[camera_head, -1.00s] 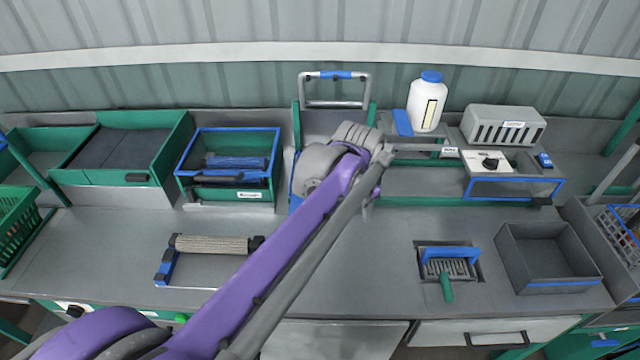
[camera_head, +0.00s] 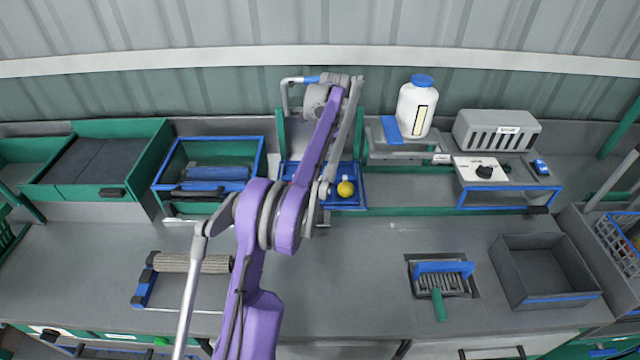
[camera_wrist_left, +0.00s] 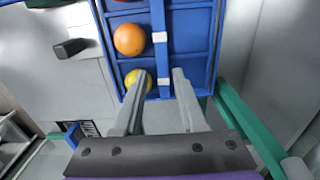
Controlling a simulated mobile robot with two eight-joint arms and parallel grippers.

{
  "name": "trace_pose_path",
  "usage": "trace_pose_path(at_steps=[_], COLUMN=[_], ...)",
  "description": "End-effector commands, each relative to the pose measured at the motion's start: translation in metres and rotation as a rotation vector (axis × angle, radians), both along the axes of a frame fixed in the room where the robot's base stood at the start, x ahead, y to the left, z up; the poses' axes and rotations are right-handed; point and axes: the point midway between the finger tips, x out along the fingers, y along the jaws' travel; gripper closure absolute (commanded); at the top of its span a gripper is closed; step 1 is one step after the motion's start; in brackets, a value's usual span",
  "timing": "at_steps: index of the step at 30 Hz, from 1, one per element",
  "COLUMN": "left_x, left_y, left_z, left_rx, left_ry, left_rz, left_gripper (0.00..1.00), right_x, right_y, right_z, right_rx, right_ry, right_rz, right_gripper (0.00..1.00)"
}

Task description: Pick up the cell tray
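The cell tray is blue with divided cells; its front right part (camera_head: 345,205) shows in the head view beside my left arm. A yellow tomato (camera_head: 345,188) lies in it. In the left wrist view the tray (camera_wrist_left: 192,50) holds an orange tomato (camera_wrist_left: 130,39) and a yellow tomato (camera_wrist_left: 137,80), with part of a red one at the top edge. A blue bar (camera_wrist_left: 160,58) with white pieces crosses the tray. My left gripper (camera_wrist_left: 161,73) is open, its fingers seen on either side of this bar. I cannot tell whether they touch it. My right gripper is out of view.
Green posts flank the tray. A blue-rimmed green bin (camera_head: 208,199) stands left, a white bottle (camera_head: 416,105) and a grey shelf unit (camera_head: 500,133) right. A roller (camera_head: 188,263), a brush (camera_head: 440,278) and a dark box (camera_head: 545,270) lie in front. The middle worktop is clear.

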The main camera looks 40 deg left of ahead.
Motion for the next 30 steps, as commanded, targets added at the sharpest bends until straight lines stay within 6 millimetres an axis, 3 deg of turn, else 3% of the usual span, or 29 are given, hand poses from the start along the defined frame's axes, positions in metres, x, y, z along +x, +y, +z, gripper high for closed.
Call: trace_pose_path(at_steps=[18, 30], left_x=[-0.002, -0.002], left_y=[0.008, 0.007], left_z=[-0.068, -0.071], left_rx=[0.001, 0.001], left_ry=[-0.002, -0.002], left_rz=[0.001, 0.001], left_gripper=[0.6, 0.6], right_x=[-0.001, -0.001], right_y=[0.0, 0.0], right_z=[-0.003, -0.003], right_rx=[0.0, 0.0], right_ry=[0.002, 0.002], right_rz=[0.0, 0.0], right_gripper=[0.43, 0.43])
